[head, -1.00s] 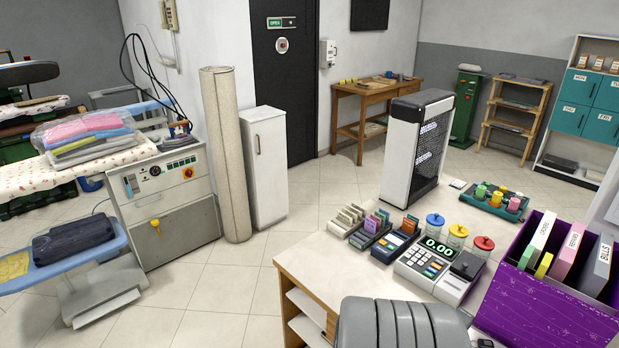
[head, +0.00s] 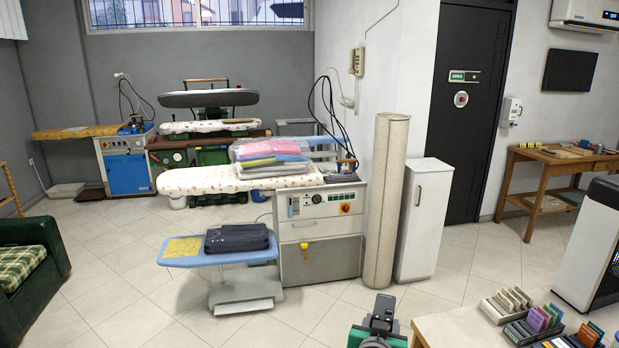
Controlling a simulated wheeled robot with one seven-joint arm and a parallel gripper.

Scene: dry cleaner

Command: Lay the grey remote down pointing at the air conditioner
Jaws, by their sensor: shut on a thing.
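The white air conditioner (head: 584,14) hangs high on the wall at the top right of the head view, partly cut off by the top edge, with a small lit display. My gripper (head: 378,325) shows at the bottom edge, just left of the counter's corner, as a dark grey and green shape, largely cut off. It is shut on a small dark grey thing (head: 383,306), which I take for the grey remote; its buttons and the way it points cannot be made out.
A rolled carpet (head: 388,200) and white cabinet (head: 425,220) stand behind. A pressing table (head: 320,205) is left of these.

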